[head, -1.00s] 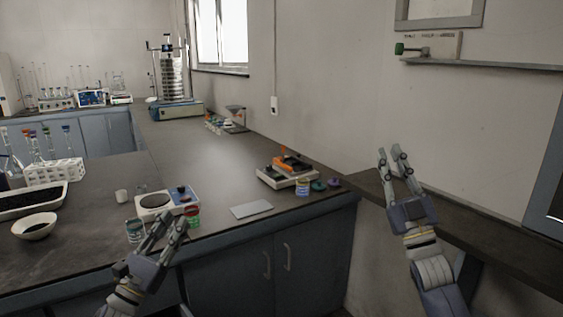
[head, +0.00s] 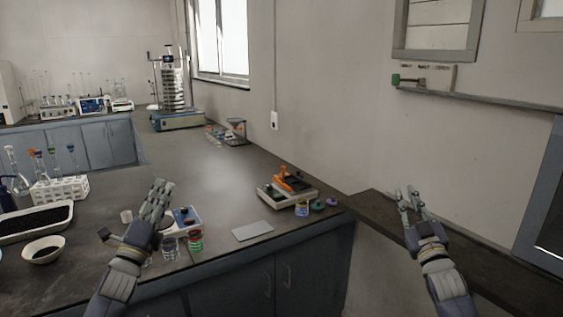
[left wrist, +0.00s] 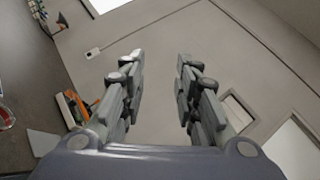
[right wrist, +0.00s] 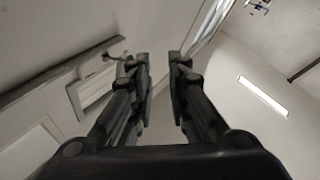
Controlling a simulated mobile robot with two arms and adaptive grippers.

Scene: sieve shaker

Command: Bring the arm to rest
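My left gripper (head: 158,193) is raised above the bench near the small white balance (head: 184,216), partly covering it. In the left wrist view its fingers (left wrist: 157,75) are apart with nothing between them. My right gripper (head: 412,196) is raised in front of the wall at the right, over the dark side ledge. In the right wrist view its fingers (right wrist: 161,75) are apart and empty. Neither gripper touches anything that I can see.
The sieve shaker (head: 176,93) stands at the back of the bench. An orange-and-black device (head: 290,187), a grey plate (head: 253,231) and small jars (head: 196,240) are near the front edge. A test tube rack (head: 60,187), black tray (head: 36,220) and white bowl (head: 43,249) are at left.

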